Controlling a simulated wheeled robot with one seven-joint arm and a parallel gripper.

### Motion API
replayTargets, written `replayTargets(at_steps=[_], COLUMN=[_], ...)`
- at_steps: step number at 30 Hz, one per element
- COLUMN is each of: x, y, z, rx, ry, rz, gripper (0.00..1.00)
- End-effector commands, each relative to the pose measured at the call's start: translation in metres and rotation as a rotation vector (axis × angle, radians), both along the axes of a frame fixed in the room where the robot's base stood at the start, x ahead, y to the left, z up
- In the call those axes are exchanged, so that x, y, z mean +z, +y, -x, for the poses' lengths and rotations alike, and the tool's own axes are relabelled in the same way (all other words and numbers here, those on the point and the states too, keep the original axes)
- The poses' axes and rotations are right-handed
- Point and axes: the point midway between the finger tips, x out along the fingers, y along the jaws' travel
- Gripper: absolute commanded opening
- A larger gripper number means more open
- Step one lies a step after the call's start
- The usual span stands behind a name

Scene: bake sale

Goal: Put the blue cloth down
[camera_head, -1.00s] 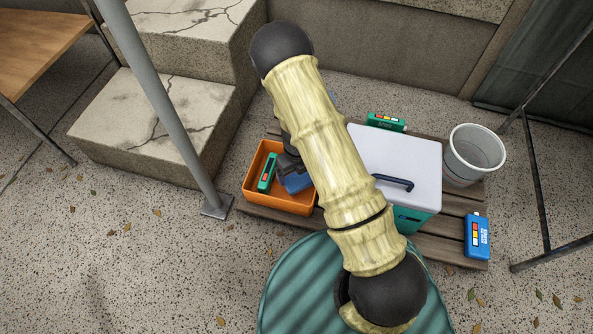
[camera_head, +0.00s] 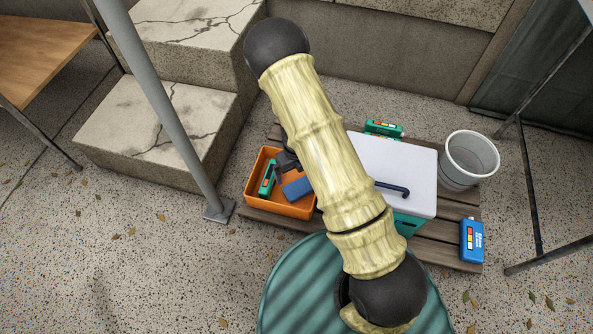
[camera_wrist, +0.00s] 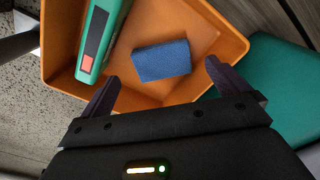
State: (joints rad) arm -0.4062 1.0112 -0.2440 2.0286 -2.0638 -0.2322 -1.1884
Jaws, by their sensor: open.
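The blue cloth (camera_wrist: 161,61), a small folded block, lies on the floor of the orange bin (camera_wrist: 214,42). In the head view the cloth (camera_head: 297,188) shows in the orange bin (camera_head: 283,209), partly hidden by my arm. My gripper (camera_wrist: 160,82) is open above the bin, its two fingers apart on either side of the cloth and not touching it. In the head view my gripper (camera_head: 288,162) is mostly hidden behind my arm.
A green boxed item (camera_head: 267,179) lies in the bin left of the cloth. To the right stand a white-lidded teal cooler (camera_head: 400,165), a grey bucket (camera_head: 470,160) and a blue boxed item (camera_head: 472,241), on a wooden pallet (camera_head: 455,212). A grey post (camera_head: 170,110) rises left of the bin.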

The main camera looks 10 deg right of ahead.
Motion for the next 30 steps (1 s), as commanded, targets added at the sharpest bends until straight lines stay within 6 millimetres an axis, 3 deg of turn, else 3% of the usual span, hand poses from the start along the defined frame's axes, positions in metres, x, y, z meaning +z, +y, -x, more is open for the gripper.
replayTargets(at_steps=[1,6,15,30], x=[0.014,0.04,0.076,0.08], y=[0.0,0.0,0.0,0.0], z=[0.0,0.0,0.0,0.0], rx=[0.001,0.001,0.001,0.0], ry=[0.0,-0.001,0.0,0.0], rz=[0.001,0.0,0.0,0.0], gripper=[1.0,1.0,1.0,1.0])
